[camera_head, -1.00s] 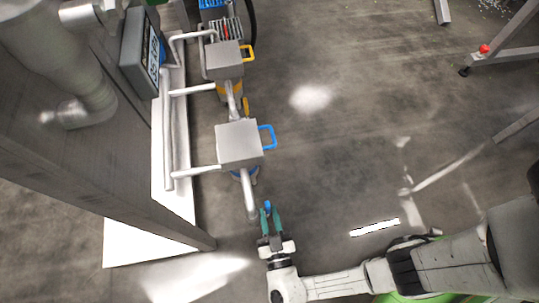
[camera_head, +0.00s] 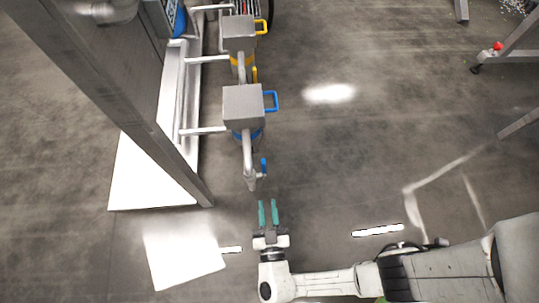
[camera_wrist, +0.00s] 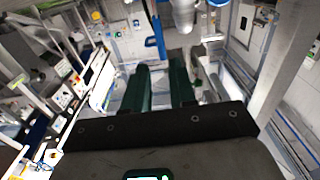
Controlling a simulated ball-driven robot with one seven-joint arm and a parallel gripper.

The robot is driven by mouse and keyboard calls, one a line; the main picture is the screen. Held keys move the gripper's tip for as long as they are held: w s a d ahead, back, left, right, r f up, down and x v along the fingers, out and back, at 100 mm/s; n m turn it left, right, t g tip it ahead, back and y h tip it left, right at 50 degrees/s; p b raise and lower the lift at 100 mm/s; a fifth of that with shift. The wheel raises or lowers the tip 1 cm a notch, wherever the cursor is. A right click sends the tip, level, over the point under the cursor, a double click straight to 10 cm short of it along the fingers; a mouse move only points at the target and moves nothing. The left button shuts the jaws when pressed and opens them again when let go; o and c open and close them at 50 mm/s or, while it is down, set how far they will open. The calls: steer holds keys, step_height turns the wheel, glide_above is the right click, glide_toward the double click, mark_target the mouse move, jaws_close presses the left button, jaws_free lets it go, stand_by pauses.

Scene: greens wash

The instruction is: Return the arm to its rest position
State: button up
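My gripper (camera_head: 268,212) is in the lower middle of the head view, with two green fingers pointing up the picture. The fingers stand apart with nothing between them. A pipe end with a small blue lever (camera_head: 263,166) lies just beyond the fingertips, and a gap shows between them. In the wrist view my gripper's green fingers (camera_wrist: 161,80) are also spread and empty. The blue lever (camera_wrist: 154,40) shows beyond them, beside a grey pipe end (camera_wrist: 184,18). My arm reaches in from the lower right of the head view.
A grey box with a blue handle (camera_head: 243,106) and one with a yellow handle (camera_head: 239,33) sit on piping at the upper left. A grey post (camera_head: 130,110) slants across the left. A metal stand (camera_head: 505,52) is at the upper right.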

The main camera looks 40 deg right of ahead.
stand_by(0.5)
steer(key=s+d+r+g+y+p, duration=0.2)
steer(key=s+d+r+g, duration=0.15)
steer(key=d+g, duration=0.45)
steer(key=s+d+r+g+y+p, duration=0.2)
steer(key=s+d+r+g, duration=0.15)
steer(key=d+g, duration=0.4)
step_height(320, 180, up, 48)
steer(key=a+n+t+y+p, duration=0.2)
steer(key=n+y+p, duration=0.4)
steer(key=p, duration=3.3)
steer(key=shift+n+y+p, duration=0.3)
steer(key=shift+n+y, duration=0.1)
steer(key=shift+n, duration=0.1)
steer(key=shift+a+f, duration=0.1)
